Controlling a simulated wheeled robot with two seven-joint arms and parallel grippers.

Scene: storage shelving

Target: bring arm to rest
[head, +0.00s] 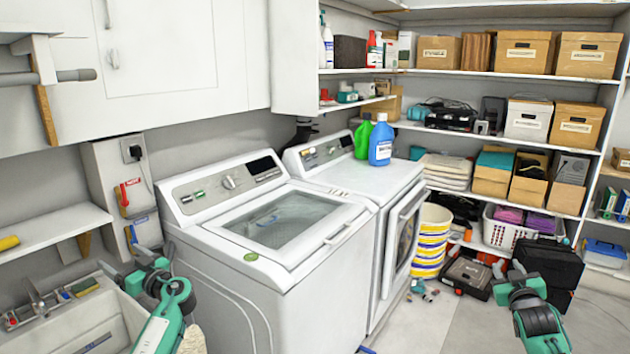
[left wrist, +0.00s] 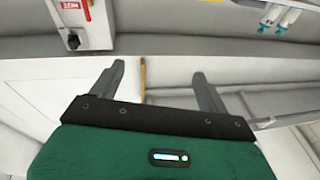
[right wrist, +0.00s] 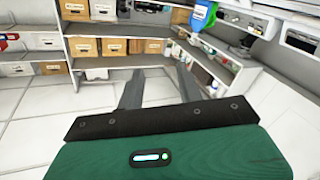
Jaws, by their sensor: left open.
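My left gripper (head: 122,272) is at the lower left of the head view, over the sink counter and left of the washing machine. In the left wrist view its two fingers (left wrist: 160,75) stand apart with nothing between them. My right gripper (head: 507,270) is at the lower right of the head view, in front of the dark cases by the shelving. In the right wrist view its fingers (right wrist: 158,75) stand apart and empty, with floor and shelving beyond them. Both forearms are green and rise from the bottom edge of the head view.
A white washing machine (head: 225,265) and a second machine (head: 365,185) fill the middle. A green bottle (head: 362,140) and a blue bottle (head: 381,143) stand on the second one. Shelves with boxes (head: 525,50) line the back. A striped bucket (head: 432,240) stands on the floor. The floor (head: 420,325) at front is mostly clear.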

